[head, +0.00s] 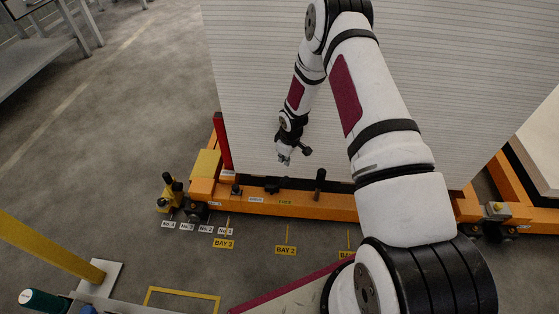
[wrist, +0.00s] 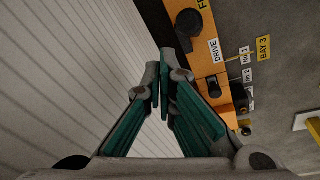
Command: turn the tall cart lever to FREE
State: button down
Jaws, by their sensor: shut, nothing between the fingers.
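The tall cart's orange base beam (head: 345,206) runs along the foot of a tall white ribbed panel. A black lever (head: 271,187) sits on the beam, between a white label and a yellow one. The wrist view shows the lever (wrist: 188,22) at the top, between the white DRIVE label (wrist: 213,50) and a yellow label cut off after "F". Its arm seems to point toward the DRIVE side. My gripper (head: 284,160) is above the beam, near the panel, apart from the lever. Its fingertips (wrist: 160,75) are together and empty.
The white panel (head: 255,90) stands close beside my gripper. A dark upright post (head: 320,180) rises from the beam right of the lever. A black knob (head: 236,190) is to its left. A yellow-black fitting (head: 172,193) stands at the beam's left end.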

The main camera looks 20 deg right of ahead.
jog(key=shift+s+d+r+p, duration=0.3)
jog(key=shift+s+d+r, duration=0.25)
jog(key=shift+r, duration=0.2)
jog(key=shift+s+d+r+p, duration=0.3)
jog(key=shift+s+d+r, duration=0.1)
jog(key=shift+d+r, duration=0.3)
